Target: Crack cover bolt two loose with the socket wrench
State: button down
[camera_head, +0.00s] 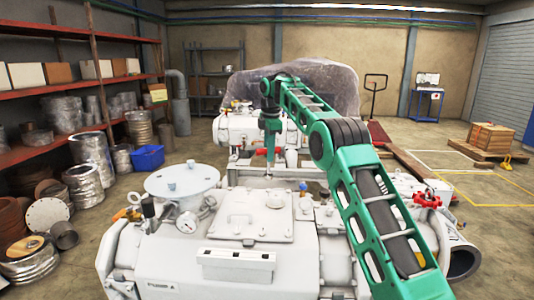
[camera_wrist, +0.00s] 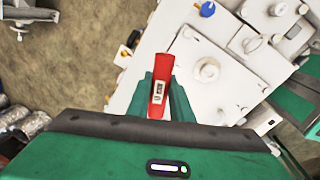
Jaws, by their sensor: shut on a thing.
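My gripper (camera_wrist: 160,92) is shut on a red tool with a small display, the socket wrench (camera_wrist: 163,66), in the wrist view. In the head view my gripper (camera_head: 271,145) points down beyond the front pump's cover plate, with red showing beside it. The wrench's socket end is not clear. I see no clear contact between wrench and bolt.
A second white pump (camera_head: 235,130) stands behind. My green arm crosses the right side.

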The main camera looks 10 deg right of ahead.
send_over(269, 175)
jog(key=shift+w+f, duration=0.15)
jog(key=shift+f, duration=0.9)
jog(key=shift+w+f, duration=0.15)
jog(key=shift+f, duration=1)
jog(key=shift+s, duration=0.15)
jog(key=shift+f, duration=0.6)
jog(key=shift+n, duration=0.3)
